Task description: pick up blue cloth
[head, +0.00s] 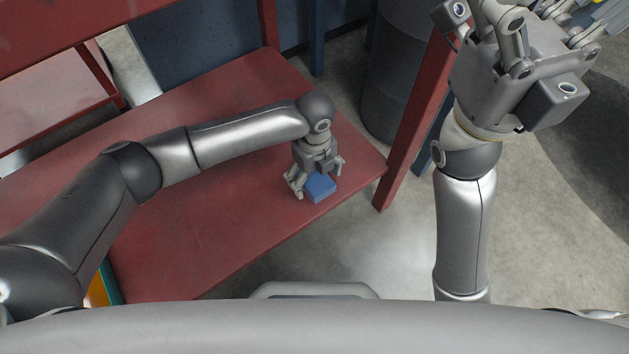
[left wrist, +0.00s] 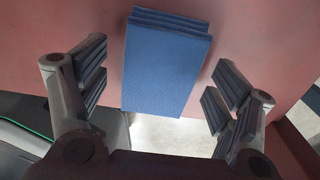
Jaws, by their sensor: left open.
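The blue cloth (head: 320,187) is a folded stack lying on the red table (head: 215,225), near its front right edge. My left gripper (head: 317,184) is open above the cloth, with its fingers pointing down on either side of it. In the left wrist view the cloth (left wrist: 168,66) lies between the two open fingers of the left gripper (left wrist: 168,95), with a gap on both sides. My right gripper (head: 535,30) is raised at the upper right, away from the table. Its fingers are partly cut off by the frame edge.
A red shelf frame with an upright post (head: 420,125) stands at the table's right end. A dark barrel (head: 395,70) stands behind it. Concrete floor (head: 545,220) is clear on the right. The table surface left of the cloth is bare.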

